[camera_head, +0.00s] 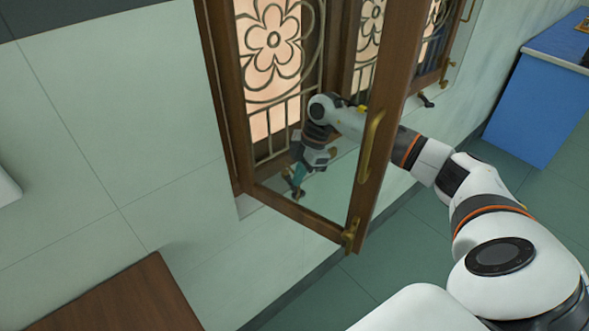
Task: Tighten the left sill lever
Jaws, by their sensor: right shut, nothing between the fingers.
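My right arm reaches in from the right, behind the glass of an open wooden window sash. My right gripper (294,184) shows through that glass, pointing down near the sill at the window's lower left. It is shut with nothing held. Small teal and dark parts show at its tip. I cannot tell whether one of them is the left sill lever, or whether the gripper touches it. A small black lever-like piece (426,101) sits farther right along the sill. My left gripper is not in view.
The open sash (366,200) stands out from the wall, with a brass handle (370,147) and a brass catch (350,236) at its lower corner. A patterned grille (268,40) fills the window. A brown wooden top (115,300) is lower left; a blue cabinet (535,110) stands right.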

